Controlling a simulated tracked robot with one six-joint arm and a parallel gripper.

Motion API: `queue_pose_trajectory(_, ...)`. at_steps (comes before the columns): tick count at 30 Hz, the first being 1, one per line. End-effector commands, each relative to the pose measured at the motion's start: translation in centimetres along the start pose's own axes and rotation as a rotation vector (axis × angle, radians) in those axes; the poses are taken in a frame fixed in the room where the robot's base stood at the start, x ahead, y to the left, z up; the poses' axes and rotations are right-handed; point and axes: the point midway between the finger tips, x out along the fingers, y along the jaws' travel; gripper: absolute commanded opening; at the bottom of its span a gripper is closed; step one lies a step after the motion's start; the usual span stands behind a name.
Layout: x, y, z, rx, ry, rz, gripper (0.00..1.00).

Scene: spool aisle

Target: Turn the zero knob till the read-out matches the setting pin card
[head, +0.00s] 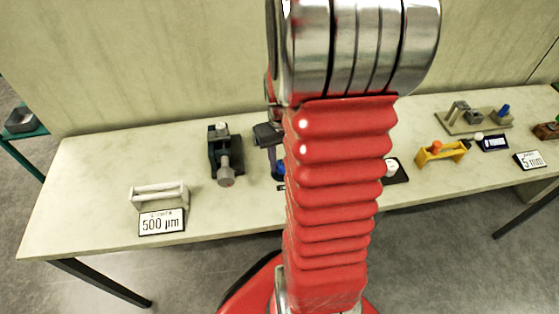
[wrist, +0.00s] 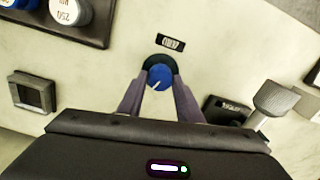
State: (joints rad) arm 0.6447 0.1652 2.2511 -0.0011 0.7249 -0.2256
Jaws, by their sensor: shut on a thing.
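The blue zero knob (wrist: 158,77) with a white pointer line sits on a dark round base in the wrist view. The fingers of my gripper (wrist: 160,88) are shut on its sides. A small black label (wrist: 170,43) beside it appears upside down, reading something like "ZERO". In the head view a bit of the blue knob (head: 279,170) shows left of my red arm. A white card (head: 161,221) reads "500 µm"; its small top line is illegible, so I cannot tell whether it is the setting pin card. I cannot make out any read-out value.
A dark clamp-like device (head: 222,158) stands left of the knob. A cream rack (head: 158,194) stands behind the 500 µm card. Right of my arm are a dark plate (head: 398,178), a yellow holder (head: 441,153) and a "5 mm" card (head: 531,160). A dark-framed box (wrist: 32,92) shows in the wrist view.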

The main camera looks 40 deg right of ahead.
Motion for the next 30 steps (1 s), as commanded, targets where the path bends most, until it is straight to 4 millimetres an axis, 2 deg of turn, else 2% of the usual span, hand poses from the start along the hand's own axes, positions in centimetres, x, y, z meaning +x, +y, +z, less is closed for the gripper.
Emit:
queue_pose_trajectory(2, 0.0, -0.1, 0.0, 0.000, 0.000, -0.002, 0.10)
queue_pose_trajectory(3, 0.0, -0.1, 0.0, -0.001, 0.000, -0.002, 0.33)
queue_pose_trajectory(11, 0.0, -0.1, 0.0, -0.001, 0.000, -0.001, 0.51)
queue_pose_trajectory(22, -0.5, -0.1, 0.0, -0.002, 0.001, -0.001, 0.51)
queue_pose_trajectory(26, -1.7, -0.1, -0.1, -0.002, 0.003, 0.000, 0.51)
queue_pose_trajectory(30, -3.8, -0.1, -0.2, -0.002, 0.005, 0.000, 0.51)
